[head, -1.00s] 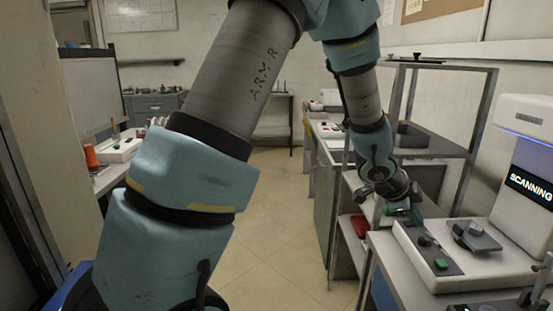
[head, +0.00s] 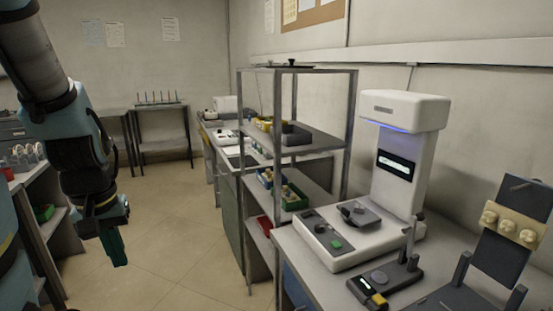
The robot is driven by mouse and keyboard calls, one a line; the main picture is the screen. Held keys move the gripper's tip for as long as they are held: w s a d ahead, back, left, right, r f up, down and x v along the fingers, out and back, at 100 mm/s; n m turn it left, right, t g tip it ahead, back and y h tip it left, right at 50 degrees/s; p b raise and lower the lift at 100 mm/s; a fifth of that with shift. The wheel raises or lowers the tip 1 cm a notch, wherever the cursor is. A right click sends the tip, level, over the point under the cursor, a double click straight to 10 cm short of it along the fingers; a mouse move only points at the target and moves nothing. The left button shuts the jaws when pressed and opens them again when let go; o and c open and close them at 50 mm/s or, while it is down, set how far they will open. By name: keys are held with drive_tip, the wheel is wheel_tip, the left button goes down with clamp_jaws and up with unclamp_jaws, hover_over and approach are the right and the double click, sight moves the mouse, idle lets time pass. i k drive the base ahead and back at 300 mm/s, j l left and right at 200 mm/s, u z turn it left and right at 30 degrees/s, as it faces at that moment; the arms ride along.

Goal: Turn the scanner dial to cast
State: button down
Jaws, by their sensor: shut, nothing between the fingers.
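The white scanner (head: 405,150) stands on the right bench, with a lit screen (head: 396,165) whose text is too small to read. On its base, a dark control strip carries a small dark dial (head: 320,228) and a green button (head: 336,243). The dial's setting cannot be read. A dark platform (head: 360,214) sits behind the strip. My gripper (head: 117,250) has green fingers and hangs at the left over the floor, well apart from the scanner. It is shut and empty.
A grey metal rack (head: 348,130) with several bins stands left of the scanner. A small dark device (head: 385,285) and a stand with pale dental-like pieces (head: 515,224) are at the bench's right. The middle floor (head: 185,225) is clear.

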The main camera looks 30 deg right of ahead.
sight(319, 228)
drive_tip(key=z, duration=1.6)
